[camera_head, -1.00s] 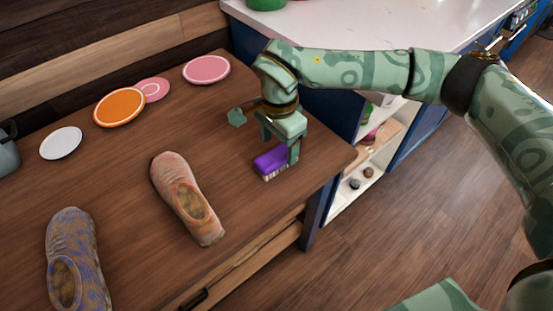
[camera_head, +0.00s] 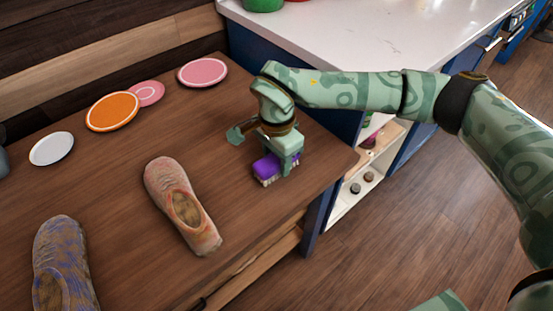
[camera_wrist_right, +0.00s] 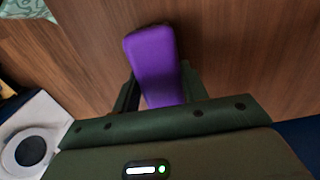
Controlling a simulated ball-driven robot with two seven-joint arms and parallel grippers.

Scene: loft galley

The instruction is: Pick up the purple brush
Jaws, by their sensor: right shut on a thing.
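The purple brush (camera_head: 267,167) lies on the wooden table near its right end, with pale bristles facing down. My right gripper (camera_head: 277,168) comes from above and is shut on the brush, one finger on each side. In the right wrist view the brush's smooth purple back (camera_wrist_right: 154,60) sticks out between the fingers of my right gripper (camera_wrist_right: 160,92). I cannot tell any gap between the bristles and the table. My left gripper is not in view.
A pinkish shoe (camera_head: 181,205) lies left of the brush, and a blue-brown shoe (camera_head: 62,262) lies farther left. An orange plate (camera_head: 113,111), pink plates (camera_head: 203,72) and a white plate (camera_head: 51,149) lie along the back. A white counter (camera_head: 340,38) stands behind.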

